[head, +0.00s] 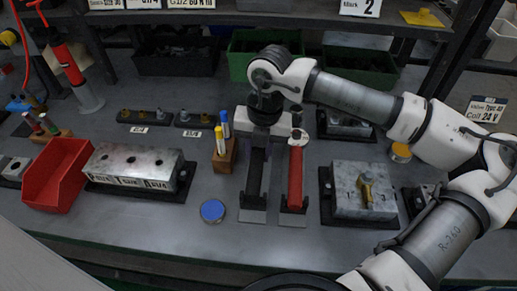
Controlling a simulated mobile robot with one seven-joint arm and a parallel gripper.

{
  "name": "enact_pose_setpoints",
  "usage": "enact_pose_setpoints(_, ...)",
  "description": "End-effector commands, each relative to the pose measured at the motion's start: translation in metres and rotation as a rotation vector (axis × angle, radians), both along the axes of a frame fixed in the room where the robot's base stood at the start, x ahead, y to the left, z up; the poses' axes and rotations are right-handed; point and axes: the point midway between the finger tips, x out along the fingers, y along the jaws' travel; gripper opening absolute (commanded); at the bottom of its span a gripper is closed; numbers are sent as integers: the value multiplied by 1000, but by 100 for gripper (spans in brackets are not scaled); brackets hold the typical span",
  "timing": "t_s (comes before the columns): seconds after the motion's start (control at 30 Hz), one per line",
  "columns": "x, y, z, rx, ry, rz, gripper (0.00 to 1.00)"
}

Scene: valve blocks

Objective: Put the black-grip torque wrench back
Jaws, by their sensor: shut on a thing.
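The black-grip torque wrench (256,172) is below my gripper (262,138), with its dark grip pointing toward the front of the bench. My gripper is shut on it near its far end; the fingers and wrist hide that end. The wrench is over a flat grey plate (252,216); I cannot tell whether it rests on it or hangs just above. A red-grip wrench (295,178) lies close beside it on the right, on a similar holder.
A wooden block with markers (225,155) and a blue round tin (212,211) stand close on the left. A valve block with a brass fitting (350,202) is at right. A three-hole metal block (130,163) and red bin (52,185) are further left. The front bench strip is mostly clear.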

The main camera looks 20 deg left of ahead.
Motion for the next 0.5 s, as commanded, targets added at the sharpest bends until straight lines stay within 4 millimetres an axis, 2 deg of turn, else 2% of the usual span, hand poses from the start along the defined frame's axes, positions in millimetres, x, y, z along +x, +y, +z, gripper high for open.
enact_pose_setpoints(0.5,0,0,-13,1,-2,0,0)
